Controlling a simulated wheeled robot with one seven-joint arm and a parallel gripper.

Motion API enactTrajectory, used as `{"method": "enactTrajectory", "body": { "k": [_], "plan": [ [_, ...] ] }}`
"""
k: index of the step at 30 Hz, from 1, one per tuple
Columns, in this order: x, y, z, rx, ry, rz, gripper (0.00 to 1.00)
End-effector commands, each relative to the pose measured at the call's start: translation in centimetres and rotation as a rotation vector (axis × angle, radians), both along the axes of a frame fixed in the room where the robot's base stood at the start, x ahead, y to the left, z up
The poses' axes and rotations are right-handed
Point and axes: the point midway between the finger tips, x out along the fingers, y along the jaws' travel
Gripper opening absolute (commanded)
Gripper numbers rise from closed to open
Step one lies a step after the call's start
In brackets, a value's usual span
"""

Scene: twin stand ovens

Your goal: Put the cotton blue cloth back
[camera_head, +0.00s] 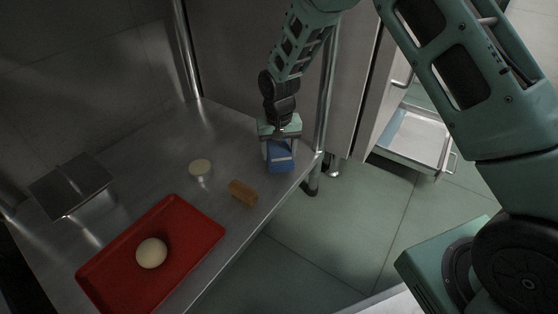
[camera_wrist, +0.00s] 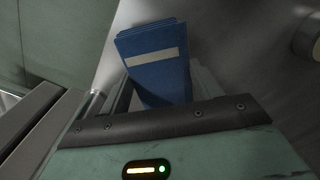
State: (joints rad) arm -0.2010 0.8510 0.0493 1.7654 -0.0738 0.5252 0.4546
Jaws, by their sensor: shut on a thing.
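The blue cloth (camera_head: 281,163) is a folded block with a pale stripe. It is at the back right of the metal shelf, between the fingers of my gripper (camera_head: 280,152). My gripper points down and is shut on the cloth. In the wrist view the cloth (camera_wrist: 158,62) stands out beyond my gripper (camera_wrist: 160,98), its pale stripe across it. I cannot tell whether the cloth touches the shelf. An open drawer (camera_head: 437,152) low at the right shows a blue flat area inside.
A red tray (camera_head: 112,262) with a pale ball (camera_head: 151,253) lies on the metal shelf (camera_head: 140,150). A brown block (camera_head: 242,192), a pale round piece (camera_head: 200,167) and a grey flat-topped box (camera_head: 70,184) are also there. A steel post (camera_head: 325,95) stands right of my gripper.

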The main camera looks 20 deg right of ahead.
Motion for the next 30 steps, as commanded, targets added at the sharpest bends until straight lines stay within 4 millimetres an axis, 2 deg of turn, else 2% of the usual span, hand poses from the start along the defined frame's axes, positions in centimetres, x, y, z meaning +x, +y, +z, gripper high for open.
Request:
{"method": "enactTrajectory", "body": {
  "k": [1, 3, 15, 16, 18, 26, 30],
  "plan": [
    [0.0, 0.0, -1.4, 0.0, 0.002, 0.0, 0.46],
    [0.0, 0.0, -2.2, 0.0, 0.001, 0.0, 0.46],
    [0.0, 0.0, -2.4, -0.001, 0.001, 0.0, 0.46],
    [0.0, 0.0, -2.4, -0.001, 0.001, 0.0, 0.69],
    [0.0, 0.0, -2.4, 0.0, 0.001, 0.0, 0.86],
    [0.0, 0.0, -2.4, 0.0, 0.001, 0.0, 0.86],
    [0.0, 0.0, -1.7, 0.0, 0.0, 0.0, 0.86]
  ]
}}
